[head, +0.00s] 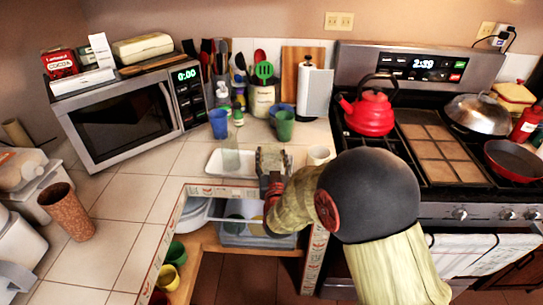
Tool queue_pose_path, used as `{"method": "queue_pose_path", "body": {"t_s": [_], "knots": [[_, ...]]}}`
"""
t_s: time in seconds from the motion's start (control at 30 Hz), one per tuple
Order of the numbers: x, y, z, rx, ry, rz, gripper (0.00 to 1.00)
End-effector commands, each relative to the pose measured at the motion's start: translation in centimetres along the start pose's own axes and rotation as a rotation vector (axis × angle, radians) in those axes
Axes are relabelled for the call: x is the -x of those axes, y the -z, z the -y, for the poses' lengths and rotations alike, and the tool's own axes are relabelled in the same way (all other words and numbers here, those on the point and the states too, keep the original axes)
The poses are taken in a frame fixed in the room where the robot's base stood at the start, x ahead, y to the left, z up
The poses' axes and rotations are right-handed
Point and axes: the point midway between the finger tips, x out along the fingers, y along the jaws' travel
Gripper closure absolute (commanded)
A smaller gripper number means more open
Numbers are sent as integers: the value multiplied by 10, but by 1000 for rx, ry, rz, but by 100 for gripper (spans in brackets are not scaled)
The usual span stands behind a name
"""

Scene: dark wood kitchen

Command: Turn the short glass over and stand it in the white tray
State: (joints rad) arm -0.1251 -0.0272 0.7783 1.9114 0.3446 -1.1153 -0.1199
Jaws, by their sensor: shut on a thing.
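The white tray (214,170) lies on the tiled counter, left of my gripper. A clear, see-through glass (231,152) shows upright at the tray, beside my gripper; I take it as the short glass. Its outline is faint, so I cannot tell which end is up or whether its base touches the tray. My gripper (257,158) reaches over the counter edge from the right, level with the glass, and is shut on it.
A blue cup (219,124) and a green cup (284,125) stand behind. An open drawer or cabinet with a grey bin (258,240) lies below. The counter left of the tray is clear.

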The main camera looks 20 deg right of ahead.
Motion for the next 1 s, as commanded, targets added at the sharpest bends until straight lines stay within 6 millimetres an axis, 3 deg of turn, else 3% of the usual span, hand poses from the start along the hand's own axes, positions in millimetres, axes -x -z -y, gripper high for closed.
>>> {"method": "queue_pose_path", "body": {"t_s": [0.23, 0.27, 0.3, 0.6, 1.0], "knots": [[0, -4, 0, 0, 0, -2, 85], [0, -3, 0, 0, 0, -3, 46], [0, -3, 0, 0, 0, -3, 44], [0, -4, 0, 0, 0, -1, 27], [5, -4, 0, 0, 1, 0, 27]]}}
